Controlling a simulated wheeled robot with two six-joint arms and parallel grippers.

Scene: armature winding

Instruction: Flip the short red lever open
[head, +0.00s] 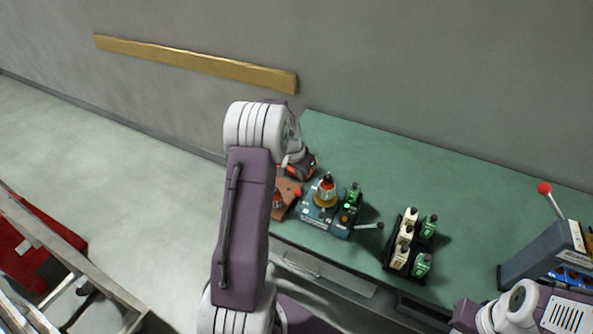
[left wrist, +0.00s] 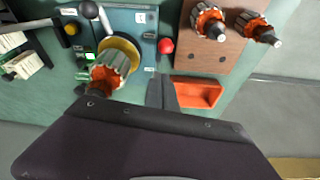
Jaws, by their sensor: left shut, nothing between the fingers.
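The short red lever shows as a red ball knob (head: 298,192) at the left edge of the blue winding device (head: 322,222). In the left wrist view the red knob (left wrist: 166,46) stands just beyond my fingertips, apart from them. My left gripper (left wrist: 161,88) is shut and empty, pointing toward the device. In the head view its arm hides much of it. An armature with an orange core (left wrist: 111,68) sits in the device's yellow ring, beside my fingers. My right arm enters at the lower right of the head view; its gripper is not visible.
A brown board (left wrist: 225,62) holds two armatures beside the device. An orange tray (left wrist: 198,92) lies close to my fingers. A black rack (head: 392,268) holds white and green pieces. A grey box (head: 540,255) with a longer red-ball lever stands right. The green table (head: 400,160) is clear behind.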

